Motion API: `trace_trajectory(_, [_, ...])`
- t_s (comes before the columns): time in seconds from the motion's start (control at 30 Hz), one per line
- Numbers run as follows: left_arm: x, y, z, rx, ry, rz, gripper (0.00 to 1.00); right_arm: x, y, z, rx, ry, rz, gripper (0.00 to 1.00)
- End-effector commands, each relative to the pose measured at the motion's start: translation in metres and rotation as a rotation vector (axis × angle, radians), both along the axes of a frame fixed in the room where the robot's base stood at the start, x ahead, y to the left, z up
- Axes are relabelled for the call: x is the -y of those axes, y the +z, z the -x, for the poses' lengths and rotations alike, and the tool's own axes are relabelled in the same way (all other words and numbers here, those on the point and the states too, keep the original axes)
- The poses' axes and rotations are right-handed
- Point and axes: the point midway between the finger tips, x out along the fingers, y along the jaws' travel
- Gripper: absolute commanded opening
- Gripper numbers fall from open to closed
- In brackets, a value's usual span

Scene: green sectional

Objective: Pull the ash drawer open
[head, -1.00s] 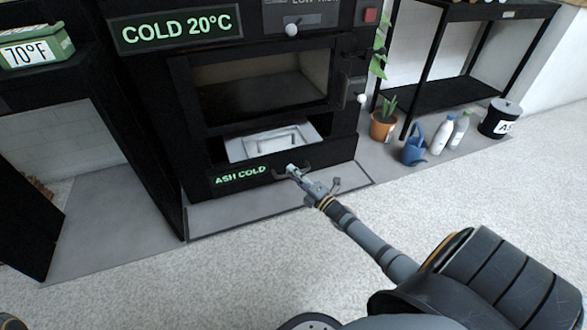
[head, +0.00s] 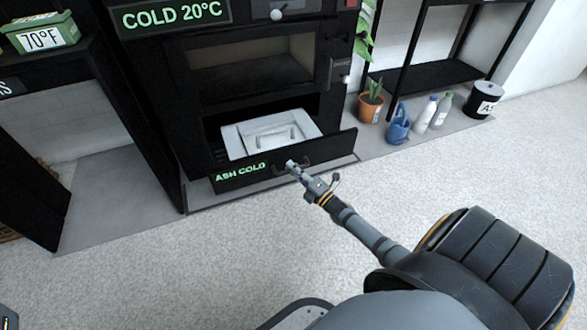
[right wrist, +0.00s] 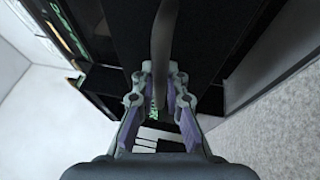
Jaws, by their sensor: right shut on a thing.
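The ash drawer (head: 325,147) is the low black front of the stove, with a green "ASH COLD" label on its left part. It stands partly pulled out, and a light grey ash pan (head: 240,138) with a handle shows inside it. My right gripper (head: 291,166) is at the drawer's dark handle (head: 278,169) and is shut on it. In the right wrist view the handle (right wrist: 163,45) runs between the two fingers (right wrist: 160,78). My left gripper is not in view.
The black stove (head: 190,100) stands behind the drawer and reads "COLD 20°C". A plant pot (head: 370,107), a blue watering can (head: 398,128), white bottles (head: 427,115) and a black ash bin (head: 483,101) stand to the right. The pale carpet (head: 240,245) in front is clear.

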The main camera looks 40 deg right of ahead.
Motion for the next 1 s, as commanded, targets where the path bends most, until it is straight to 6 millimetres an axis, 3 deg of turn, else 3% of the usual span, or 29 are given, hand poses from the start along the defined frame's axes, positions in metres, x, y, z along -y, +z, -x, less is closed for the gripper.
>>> trace_trajectory(0.1, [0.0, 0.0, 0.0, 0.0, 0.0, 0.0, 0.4, 0.0, -0.001, 0.0, -0.002, 0.0, 0.0, 0.0])
trace_trajectory(0.13, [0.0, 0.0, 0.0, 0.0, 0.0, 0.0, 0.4, 0.0, -0.001, 0.0, -0.002, 0.0, 0.0, 0.14])
trace_trajectory(0.3, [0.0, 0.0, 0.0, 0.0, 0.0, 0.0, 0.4, 0.0, -0.001, 0.0, -0.002, 0.0, 0.0, 0.36])
trace_trajectory(0.67, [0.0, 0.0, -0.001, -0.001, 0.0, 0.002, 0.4, 0.001, -0.002, 0.007, -0.002, 0.0, 0.0, 0.36])
trace_trajectory(1.0, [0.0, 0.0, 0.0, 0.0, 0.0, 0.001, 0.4, 0.013, -0.016, 0.082, -0.006, 0.001, 0.001, 0.36])
